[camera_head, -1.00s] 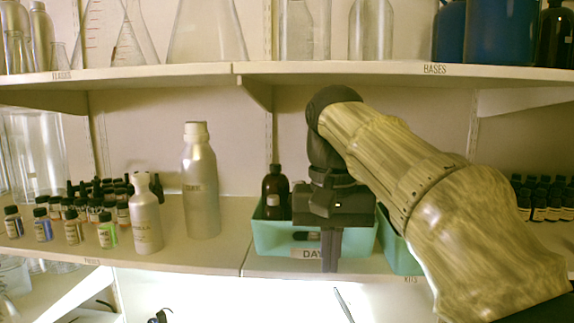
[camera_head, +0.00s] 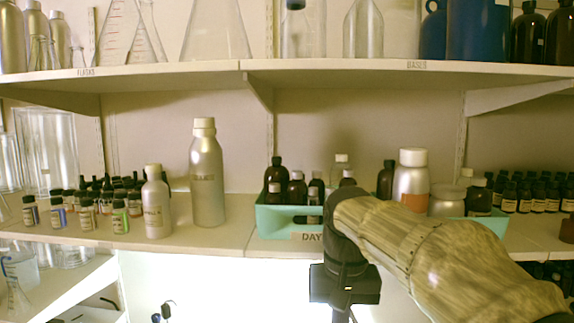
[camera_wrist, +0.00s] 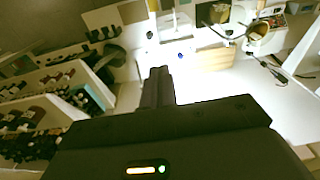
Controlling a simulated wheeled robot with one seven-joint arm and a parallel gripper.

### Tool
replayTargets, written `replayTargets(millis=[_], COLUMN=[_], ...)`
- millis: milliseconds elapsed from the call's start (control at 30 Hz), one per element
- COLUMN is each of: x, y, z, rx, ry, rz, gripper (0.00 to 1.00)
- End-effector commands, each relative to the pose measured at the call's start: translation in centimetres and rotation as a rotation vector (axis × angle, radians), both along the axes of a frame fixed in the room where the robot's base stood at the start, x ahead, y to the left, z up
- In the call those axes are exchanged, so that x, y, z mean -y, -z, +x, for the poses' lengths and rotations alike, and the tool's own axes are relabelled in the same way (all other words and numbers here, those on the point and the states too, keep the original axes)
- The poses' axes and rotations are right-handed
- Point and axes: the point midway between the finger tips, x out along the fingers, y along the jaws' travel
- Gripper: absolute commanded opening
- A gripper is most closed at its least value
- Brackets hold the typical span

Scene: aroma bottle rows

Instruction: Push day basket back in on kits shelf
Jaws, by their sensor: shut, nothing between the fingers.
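In the wrist view my gripper's fingers (camera_wrist: 160,72) are together and empty.
A second teal basket (camera_head: 492,222) with a silver bottle (camera_head: 411,180) is to the right, partly behind my arm. A tall metal bottle (camera_head: 207,175) and several small vials stand to the left. An upper shelf (camera_head: 330,72) with glassware runs above.

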Motion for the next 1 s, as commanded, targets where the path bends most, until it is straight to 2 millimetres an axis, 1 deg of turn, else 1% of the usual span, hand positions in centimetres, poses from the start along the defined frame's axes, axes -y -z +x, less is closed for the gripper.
replayTargets(millis=[33,67,167,267,300,333,367,400,467,500,600,633,700,800,900,1000], x=[0.4,0.6,1.3,2.3,2.8,3.2,3.6,4.1,4.8,5.3,6.3,6.6,7.1,7.4,7.6,7.6], y=[1.9,2.7,6.2,10.8,12.9,14.5,16.2,18.2,21.3,23.2,27.7,28.8,30.8,32.4,32.8,32.7], z=[0.0,0.0,-0.1,-0.6,-0.9,-1.2,-1.6,-2.2,-3.2,-3.9,-6.1,-6.7,-8.0,-9.3,-9.7,-9.7], rx=[0.001,0.004,0.017,0.035,0.043,0.049,0.056,0.066,0.081,0.090,0.115,0.121,0.135,0.149,0.157,0.158], ry=[0.001,0.000,-0.001,-0.003,-0.004,-0.006,-0.007,-0.009,-0.011,-0.014,-0.018,-0.020,-0.023,-0.025,-0.027,-0.028], rz=[0.000,0.000,0.000,0.000,-0.001,-0.001,-0.001,-0.003,-0.004,-0.006,-0.011,-0.012,-0.015,-0.018,-0.020,-0.020], gripper=[0.00,0.00,0.00,0.00,0.00,0.00,0.00,0.00,0.00,0.00,0.00,0.00,0.00,0.00,0.00,0.00])
